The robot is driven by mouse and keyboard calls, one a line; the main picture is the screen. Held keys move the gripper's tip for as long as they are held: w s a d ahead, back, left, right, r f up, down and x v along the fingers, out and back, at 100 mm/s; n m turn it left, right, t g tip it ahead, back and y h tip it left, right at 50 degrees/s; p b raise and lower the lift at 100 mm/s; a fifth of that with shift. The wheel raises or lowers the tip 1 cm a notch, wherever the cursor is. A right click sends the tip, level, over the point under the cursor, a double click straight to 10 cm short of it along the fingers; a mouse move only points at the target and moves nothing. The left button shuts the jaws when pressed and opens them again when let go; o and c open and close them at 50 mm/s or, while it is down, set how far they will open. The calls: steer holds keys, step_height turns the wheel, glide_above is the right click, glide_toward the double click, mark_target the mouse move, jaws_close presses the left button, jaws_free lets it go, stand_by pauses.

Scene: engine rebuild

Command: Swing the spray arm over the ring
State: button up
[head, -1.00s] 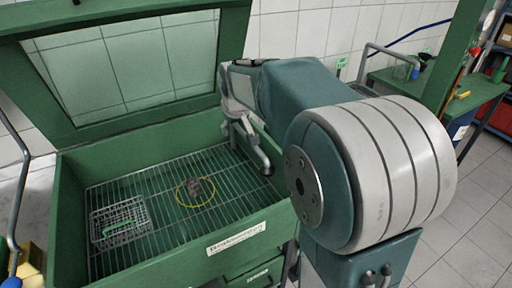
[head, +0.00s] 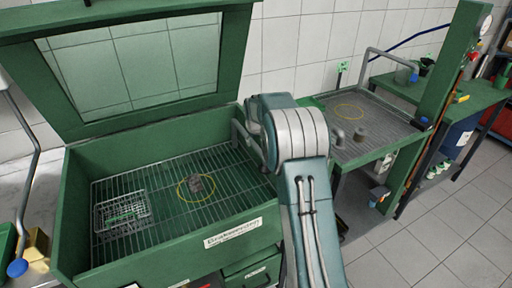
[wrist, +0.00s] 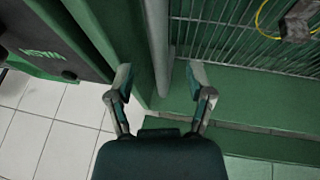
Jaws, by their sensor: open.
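The green wash cabinet stands open, with a wire grate (head: 165,215) inside. A yellow ring (head: 181,194) lies on the grate around a small grey part (head: 196,183); the ring also shows at the top right of the wrist view (wrist: 262,28). A grey pipe, apparently the spray arm (head: 243,138), is at the cabinet's right wall, partly behind my arm. In the wrist view my gripper (wrist: 162,82) is open, and a grey bar (wrist: 166,75), apparently that pipe, shows between its fingers. Contact cannot be told. The head view hides my fingertips behind my arm.
A wire basket (head: 122,213) sits on the left of the grate. The raised lid (head: 55,92) stands behind. To the right is a bench tray (head: 385,118) with another yellow ring, small parts and a bent pipe (head: 392,55). Tiled floor (head: 440,225) is clear at right.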

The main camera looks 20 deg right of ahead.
mark_target(256, 146)
steer(key=x, duration=0.6)
steer(key=shift+d, duration=0.1)
jaws_close()
